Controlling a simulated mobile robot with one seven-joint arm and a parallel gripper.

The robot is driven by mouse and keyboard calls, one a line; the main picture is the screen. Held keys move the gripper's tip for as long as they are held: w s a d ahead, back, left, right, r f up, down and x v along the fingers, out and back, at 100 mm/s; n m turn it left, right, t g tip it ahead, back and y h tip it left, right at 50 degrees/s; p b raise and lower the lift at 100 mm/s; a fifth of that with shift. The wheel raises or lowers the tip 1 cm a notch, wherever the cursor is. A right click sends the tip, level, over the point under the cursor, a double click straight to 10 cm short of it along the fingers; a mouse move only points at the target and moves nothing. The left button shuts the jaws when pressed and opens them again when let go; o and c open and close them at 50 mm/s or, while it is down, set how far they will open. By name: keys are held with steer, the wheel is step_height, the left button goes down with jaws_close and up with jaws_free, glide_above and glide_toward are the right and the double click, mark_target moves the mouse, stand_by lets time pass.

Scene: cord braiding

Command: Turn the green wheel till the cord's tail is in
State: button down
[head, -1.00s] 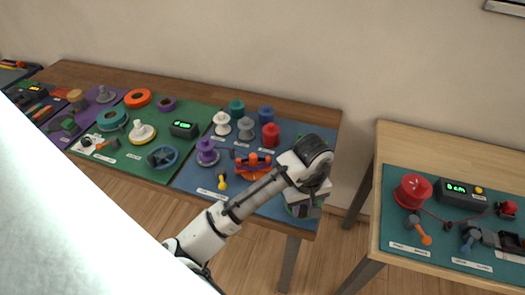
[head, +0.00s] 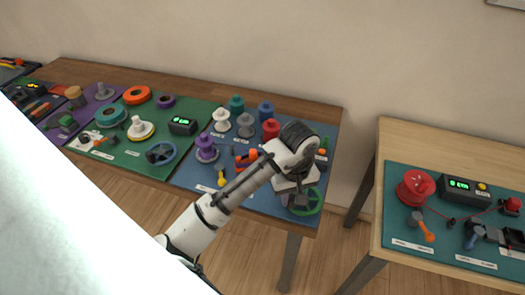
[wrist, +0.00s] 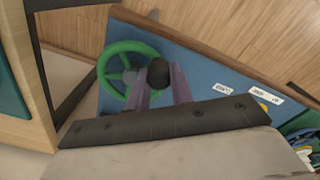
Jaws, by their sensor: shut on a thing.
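The green wheel (head: 317,207) is at the front right corner of the blue mat, with its rim partly hidden by my gripper in the head view. In the wrist view the green wheel (wrist: 120,46) shows its rim, spokes and dark round parts. My gripper (wrist: 161,86) is over the right side of the wheel, its two fingers shut around a dark knob (wrist: 158,70) there. In the head view my gripper (head: 298,202) is low over the wheel. I cannot make out the cord or its tail.
An orange device (head: 246,158) is partly hidden behind my arm on the blue mat (head: 205,180). Red (head: 270,130), blue, teal, white and purple spools stand nearby. A yellow-handled tool (head: 221,178) lies at front. A second table (head: 400,145) with a red spool stands right, beyond a gap.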

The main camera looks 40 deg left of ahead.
mark_target(321, 203)
steer(key=w+a+b, duration=0.2)
steer(key=w, duration=0.1)
steer(key=w+a+b, duration=0.1)
steer(key=shift+w+a+f+b, duration=0.2)
steer(key=shift+w+a+b, duration=0.05)
steer(key=shift+b, duration=0.05)
steer(key=w, duration=0.1)
steer(key=w+d, duration=0.2)
steer(key=w, duration=0.1)
steer(key=shift+r+b, duration=0.25)
steer(key=shift+b, duration=0.05)
steer(key=d, duration=0.1)
steer(key=d+p, duration=0.1)
steer(key=d, duration=0.2)
steer(key=shift+w+d+r+p, duration=0.15)
steer(key=shift+w+d+p, duration=0.05)
steer(key=shift+w+p, duration=0.2)
steer(key=s+d+p, duration=0.2)
steer(key=d, duration=0.1)
steer(key=shift+s+d, duration=0.1)
steer(key=shift+s, duration=0.25)
steer(key=shift+w+p, duration=0.15)
steer(key=shift+p, duration=0.25)
steer(key=shift+s+f, duration=0.25)
steer(key=shift+s+d+r, duration=0.1)
steer(key=shift+s+d, duration=0.1)
steer(key=shift+s, duration=0.25)
